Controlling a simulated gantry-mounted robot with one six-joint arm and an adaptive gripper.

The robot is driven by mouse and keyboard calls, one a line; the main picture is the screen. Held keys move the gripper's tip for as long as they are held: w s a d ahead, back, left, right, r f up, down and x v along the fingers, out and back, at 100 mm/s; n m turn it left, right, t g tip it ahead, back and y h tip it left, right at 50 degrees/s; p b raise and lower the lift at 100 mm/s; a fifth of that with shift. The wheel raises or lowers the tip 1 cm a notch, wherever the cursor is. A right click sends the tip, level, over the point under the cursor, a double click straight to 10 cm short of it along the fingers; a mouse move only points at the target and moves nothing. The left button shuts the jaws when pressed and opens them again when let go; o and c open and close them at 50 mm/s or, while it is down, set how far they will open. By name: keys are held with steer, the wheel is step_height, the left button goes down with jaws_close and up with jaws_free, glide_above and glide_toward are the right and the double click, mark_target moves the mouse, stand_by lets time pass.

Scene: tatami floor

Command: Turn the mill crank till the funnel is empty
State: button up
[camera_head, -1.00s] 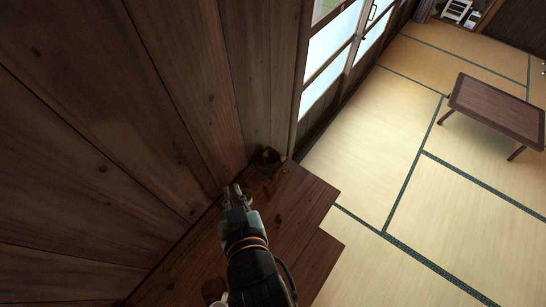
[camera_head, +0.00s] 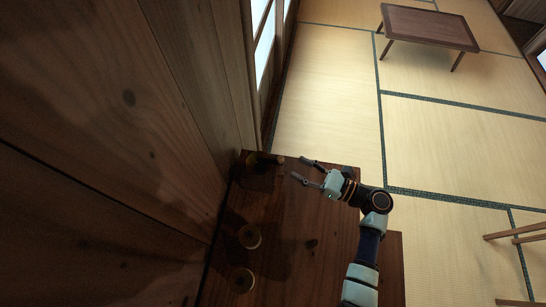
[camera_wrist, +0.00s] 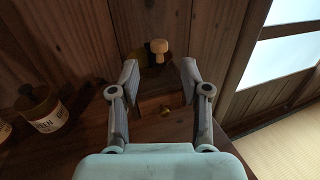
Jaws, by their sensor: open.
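The mill (camera_head: 263,160) stands at the far end of the dark wooden counter, against the wall; it is small and dark in the head view. In the wrist view the mill shows ahead, with a pale wooden crank knob (camera_wrist: 158,46) on top and a small brass knob (camera_wrist: 165,111) low on its front. My gripper (camera_head: 298,168) is open just right of the mill. In the wrist view its fingers (camera_wrist: 159,72) are spread to either side of the mill, with nothing visibly held between them. I cannot see into the funnel.
Two round lids (camera_head: 249,237) (camera_head: 242,280) show along the wall side of the counter (camera_head: 310,245). The plank wall is close on the left. A low table (camera_head: 430,26) stands on the tatami.

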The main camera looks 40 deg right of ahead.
mark_target(280, 158)
steer(key=b+x, duration=0.1)
steer(key=x, duration=0.6)
steer(key=shift+w+a, duration=0.2)
steer(key=shift+c, duration=0.4)
jaws_close()
